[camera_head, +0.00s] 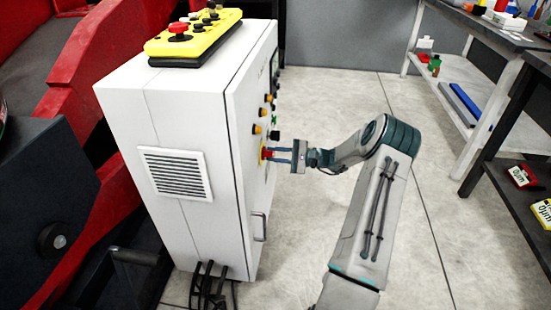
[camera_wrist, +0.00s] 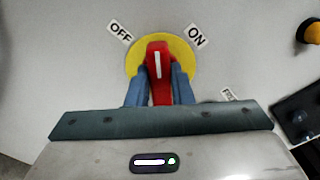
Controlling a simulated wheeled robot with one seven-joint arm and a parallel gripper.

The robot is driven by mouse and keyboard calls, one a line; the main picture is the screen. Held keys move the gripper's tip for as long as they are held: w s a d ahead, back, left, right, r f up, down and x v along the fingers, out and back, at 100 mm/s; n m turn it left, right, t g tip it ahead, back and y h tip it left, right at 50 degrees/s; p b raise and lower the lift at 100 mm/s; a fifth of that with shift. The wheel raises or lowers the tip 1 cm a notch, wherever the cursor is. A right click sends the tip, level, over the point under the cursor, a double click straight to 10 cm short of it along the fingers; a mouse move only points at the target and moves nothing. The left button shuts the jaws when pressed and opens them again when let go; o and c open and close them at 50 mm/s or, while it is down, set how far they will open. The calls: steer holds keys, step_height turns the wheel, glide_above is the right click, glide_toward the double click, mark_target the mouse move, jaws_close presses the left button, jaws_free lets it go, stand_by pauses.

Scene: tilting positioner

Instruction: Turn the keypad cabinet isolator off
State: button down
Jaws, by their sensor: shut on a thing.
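The keypad cabinet (camera_head: 190,110) is a white box, its door face turned to the right in the head view. Its isolator is a red handle (camera_wrist: 158,62) on a yellow round plate (camera_wrist: 136,62), with an OFF label (camera_wrist: 120,33) at upper left and an ON label (camera_wrist: 196,37) at upper right. The handle's white mark stands nearly vertical, between the two labels. My gripper (camera_wrist: 158,88) is shut on the red handle, one blue finger on each side. In the head view my gripper (camera_head: 275,155) reaches the handle from the right; the fingers partly hide it.
Orange and dark buttons (camera_head: 266,104) sit on the door above the isolator, and a door handle (camera_head: 259,227) below. A yellow control box (camera_head: 195,40) lies on top of the cabinet. Black cables (camera_head: 207,285) leave its base. Shelving (camera_head: 480,120) stands at right; floor between is clear.

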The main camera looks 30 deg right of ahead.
steer(key=n+b, duration=0.2)
steer(key=n, duration=0.1)
steer(key=shift+f+n, duration=0.3)
steer(key=shift+s+n+b, duration=0.1)
steer(key=shift+n+b, duration=1.4)
steer(key=shift+n, duration=0.6)
steer(key=c, duration=1.3)
jaws_free()
steer(key=p+v, duration=0.3)
steer(key=v, duration=1)
steer(key=shift+s+d, duration=0.25)
steer(key=shift+d, duration=0.1)
